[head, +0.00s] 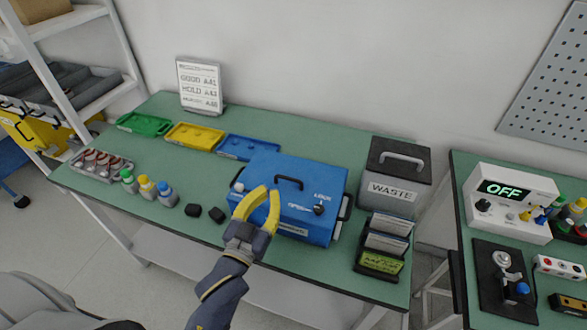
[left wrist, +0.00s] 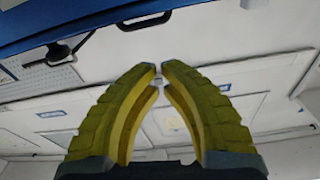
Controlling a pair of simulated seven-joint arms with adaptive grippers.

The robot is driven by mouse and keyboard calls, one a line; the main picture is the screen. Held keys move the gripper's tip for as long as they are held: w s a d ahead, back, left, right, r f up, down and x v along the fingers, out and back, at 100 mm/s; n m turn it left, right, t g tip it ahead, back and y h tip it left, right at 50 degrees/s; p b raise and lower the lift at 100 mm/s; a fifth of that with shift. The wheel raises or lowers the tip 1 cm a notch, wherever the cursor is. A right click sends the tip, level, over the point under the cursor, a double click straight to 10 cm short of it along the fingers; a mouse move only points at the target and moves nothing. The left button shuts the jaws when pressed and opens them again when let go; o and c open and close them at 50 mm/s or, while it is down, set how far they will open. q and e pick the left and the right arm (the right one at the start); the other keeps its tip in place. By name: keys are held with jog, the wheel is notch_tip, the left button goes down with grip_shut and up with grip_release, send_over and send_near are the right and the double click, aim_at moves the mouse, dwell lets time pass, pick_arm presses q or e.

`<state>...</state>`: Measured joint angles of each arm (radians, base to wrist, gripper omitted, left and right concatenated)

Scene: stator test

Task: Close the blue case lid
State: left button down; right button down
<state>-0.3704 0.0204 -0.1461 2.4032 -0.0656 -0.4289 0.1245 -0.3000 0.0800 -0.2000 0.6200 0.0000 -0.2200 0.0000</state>
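The blue case (head: 262,172) stands on the green bench top, right of the middle. I cannot tell whether the lid is fully seated. My left gripper (head: 268,189) is at the lid's front left, its yellow fingers overlapping the case; contact is unclear. In the left wrist view the fingertips (left wrist: 159,70) nearly meet with nothing between them. The blue lid (left wrist: 75,15) runs across that view's top left. My right gripper is not in view.
A grey waste bin (head: 396,175) and a card rack (head: 383,245) stand right of the case. Green, yellow and blue trays (head: 250,157) lie behind and left. Small bottles (head: 148,188) and two black blocks (head: 216,214) sit to the left.

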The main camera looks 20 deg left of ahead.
aim_at(290, 179)
pick_arm(q)
jog(key=shift+n, duration=0.5)
jog(key=shift+w+d+r, duration=0.1)
jog(key=shift+w+d, duration=0.25)
jog(key=shift+w, duration=1.2)
jog(key=shift+w+d+r, duration=0.1)
jog(key=shift+w+d, duration=0.3)
jog(key=shift+w, duration=1.2)
jog(key=shift+w+d+r, duration=0.1)
jog(key=shift+w+d, duration=0.25)
jog(key=shift+w, duration=1.2)
jog(key=shift+f, duration=0.1)
